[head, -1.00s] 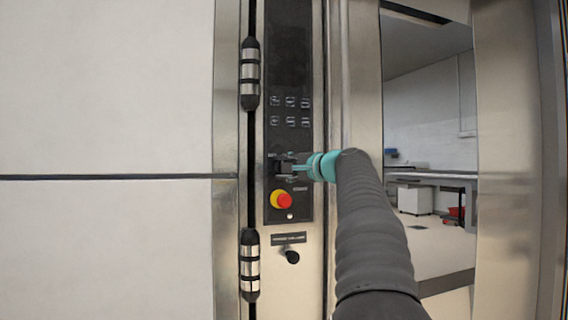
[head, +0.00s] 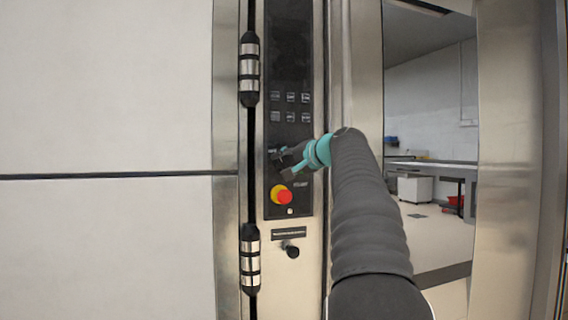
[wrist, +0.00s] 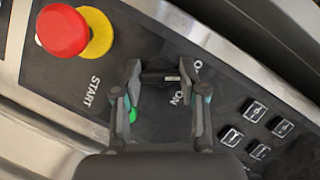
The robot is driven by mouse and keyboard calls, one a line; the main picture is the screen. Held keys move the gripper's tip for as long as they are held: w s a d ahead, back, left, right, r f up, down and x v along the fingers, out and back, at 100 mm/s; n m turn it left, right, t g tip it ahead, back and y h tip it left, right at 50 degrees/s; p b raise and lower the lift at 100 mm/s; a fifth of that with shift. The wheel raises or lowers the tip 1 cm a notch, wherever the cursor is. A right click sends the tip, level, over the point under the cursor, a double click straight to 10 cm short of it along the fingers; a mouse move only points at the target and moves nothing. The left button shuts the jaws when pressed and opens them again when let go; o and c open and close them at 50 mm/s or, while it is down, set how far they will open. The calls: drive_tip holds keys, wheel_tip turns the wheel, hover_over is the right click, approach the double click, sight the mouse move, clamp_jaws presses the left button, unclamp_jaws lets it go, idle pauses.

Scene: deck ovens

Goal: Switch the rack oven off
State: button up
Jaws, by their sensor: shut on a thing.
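The rack oven's dark control panel (head: 290,60) stands upright in the middle of the head view. Its black rotary switch knob (wrist: 155,75) sits between my fingertips in the wrist view, with a pale pointer mark on its right side. ON is printed below right of the knob; another label, partly legible, is above right. My gripper (wrist: 160,80) is shut on the knob, and in the head view my gripper (head: 283,162) is tilted and covers it. A green button or lamp (wrist: 115,128), near the word START, is partly hidden behind my left finger.
A red emergency button on a yellow base (wrist: 64,32) is close to my left finger; it sits just below my gripper in the head view. Several small push buttons (wrist: 255,111) are on the panel's other side. A black knob (head: 291,250) is lower down. Door hinges (head: 249,70) stand left.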

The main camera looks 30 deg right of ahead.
drive_tip(key=o, duration=1.1)
drive_tip(key=shift+o, duration=0.2)
drive_tip(key=v, duration=1.2)
